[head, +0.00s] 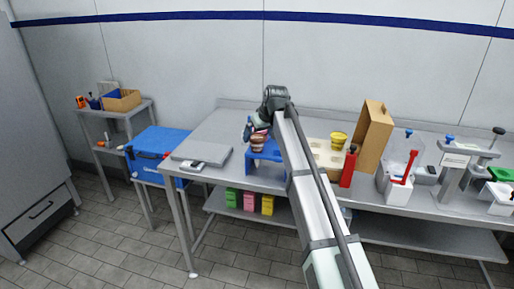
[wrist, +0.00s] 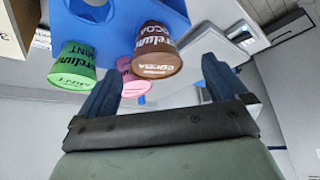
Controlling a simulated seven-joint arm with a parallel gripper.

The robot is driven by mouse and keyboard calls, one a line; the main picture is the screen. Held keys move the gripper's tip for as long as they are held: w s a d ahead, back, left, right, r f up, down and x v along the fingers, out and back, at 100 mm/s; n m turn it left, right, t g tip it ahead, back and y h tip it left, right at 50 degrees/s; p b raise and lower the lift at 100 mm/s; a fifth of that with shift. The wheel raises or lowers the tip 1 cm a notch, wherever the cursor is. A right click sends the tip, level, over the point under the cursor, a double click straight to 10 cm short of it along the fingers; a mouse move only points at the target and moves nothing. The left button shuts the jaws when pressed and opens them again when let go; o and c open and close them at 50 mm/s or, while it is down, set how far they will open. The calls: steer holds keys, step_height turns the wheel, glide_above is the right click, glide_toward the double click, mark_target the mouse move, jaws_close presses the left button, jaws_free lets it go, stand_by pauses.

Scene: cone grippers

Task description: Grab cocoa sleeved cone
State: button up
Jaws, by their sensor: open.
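The cocoa sleeved cone (wrist: 155,50) is brown with pale lettering and sits in a blue stand (wrist: 140,15) in the wrist view. A green mint-lettered sleeve (wrist: 75,68) is to its left. A pink one (wrist: 131,80) is partly hidden between them. My gripper (wrist: 161,66) is open, with its dark blue fingers on either side of the brown and pink sleeves; I cannot tell whether they touch anything. In the head view, my gripper (head: 252,130) is above the blue stand (head: 268,154), and my arm hides part of the stand.
The stand is on a grey metal bench (head: 225,133). A grey flat slab (head: 201,153) lies to its left. A wooden holder (head: 328,156) with a yellow cup (head: 338,138), a red object (head: 348,168) and a tall brown box (head: 373,137) stand to the right.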

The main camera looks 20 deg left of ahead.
mark_target(258, 138)
steer(key=shift+d+x, duration=0.2)
steer(key=shift+x, duration=2.65)
steer(key=shift+w, duration=0.15)
steer(key=shift+c, duration=0.2)
steer(key=c, duration=1)
